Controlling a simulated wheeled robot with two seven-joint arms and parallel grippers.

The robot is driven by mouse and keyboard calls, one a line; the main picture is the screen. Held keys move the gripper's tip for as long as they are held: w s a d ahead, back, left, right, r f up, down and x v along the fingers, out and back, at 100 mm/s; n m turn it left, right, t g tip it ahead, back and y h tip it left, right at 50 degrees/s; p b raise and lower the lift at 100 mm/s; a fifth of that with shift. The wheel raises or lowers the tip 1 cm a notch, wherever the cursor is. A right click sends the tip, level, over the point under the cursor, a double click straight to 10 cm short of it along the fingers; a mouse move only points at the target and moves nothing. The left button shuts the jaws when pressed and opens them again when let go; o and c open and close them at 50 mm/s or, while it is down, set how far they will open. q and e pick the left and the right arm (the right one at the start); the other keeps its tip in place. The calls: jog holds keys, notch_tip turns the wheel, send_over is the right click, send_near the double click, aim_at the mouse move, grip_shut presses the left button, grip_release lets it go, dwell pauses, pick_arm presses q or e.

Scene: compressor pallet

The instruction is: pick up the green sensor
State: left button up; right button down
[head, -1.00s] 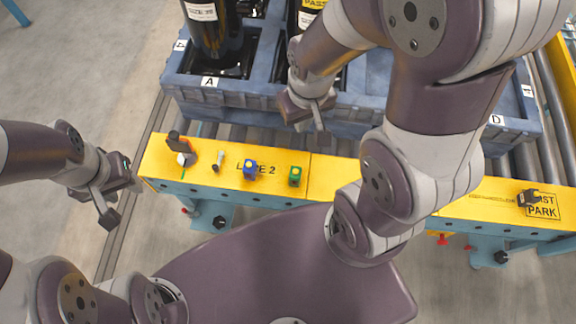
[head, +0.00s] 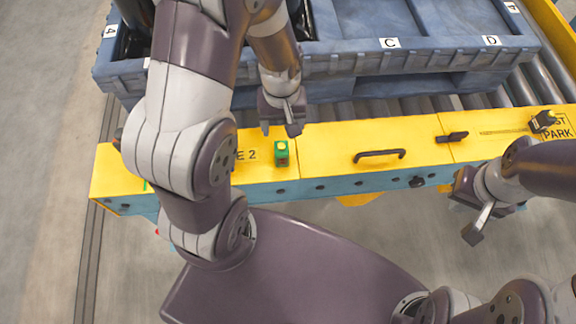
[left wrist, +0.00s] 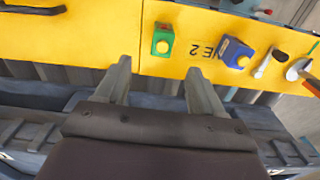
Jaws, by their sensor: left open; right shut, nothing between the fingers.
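The green sensor (head: 281,153), a small green block with a yellow top, stands on the yellow bench rail (head: 330,142) beside the "LINE 2" lettering. My left gripper (head: 281,129) is open and empty, just behind the sensor in the head view. In the left wrist view the green sensor (left wrist: 163,42) is beyond the fingertips, roughly in line with the gap between the fingers (left wrist: 159,75); it is not between them. My right gripper (head: 473,215) is shut and empty, in front of the rail at the right.
In the left wrist view a blue sensor (left wrist: 236,53) stands close to the green one, with several small items beyond it. My left arm hides these in the head view. A black handle (head: 380,156) and a dark device (head: 542,121) are on the rail. A blue pallet (head: 440,65) lies behind.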

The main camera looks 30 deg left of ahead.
aim_at(281, 146)
pick_arm(q)
notch_tip(281, 146, down, 7)
jog(key=shift+r+b, duration=0.15)
jog(key=shift+b, duration=0.7)
jog(key=f+b, duration=0.2)
jog(key=f, duration=0.2)
jog(key=shift+a+f, duration=0.2)
jog(key=shift+f, duration=0.45)
jog(key=shift+r, duration=0.1)
jog(key=shift+c, duration=0.3)
jog(key=c, duration=1.1)
